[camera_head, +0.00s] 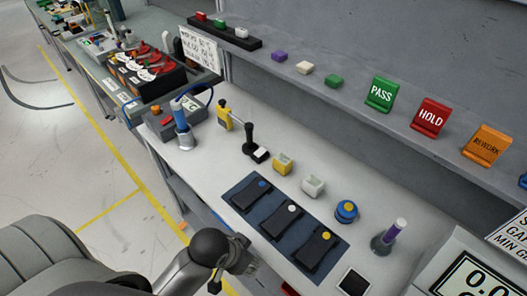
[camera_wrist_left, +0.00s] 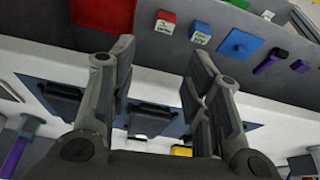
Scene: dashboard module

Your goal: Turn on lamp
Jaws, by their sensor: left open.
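No thing shows plainly as a lamp, and I cannot tell which thing is its switch. On the white bench stand a grey box with a red button (camera_head: 163,121), a blue-and-grey cylinder (camera_head: 183,130) and a yellow-and-black upright device (camera_head: 226,116). A black stick on a base (camera_head: 251,141) is beside them. My left gripper (camera_head: 243,258) is low at the bench's front edge, near the dark mat (camera_head: 268,234). In the left wrist view its fingers (camera_wrist_left: 158,66) are apart with nothing between them. My right gripper is out of view.
Black devices with blue, white and yellow knobs lie on the mat. A shelf holds PASS (camera_head: 381,95), HOLD (camera_head: 430,118) and REWORK (camera_head: 486,146) signs.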

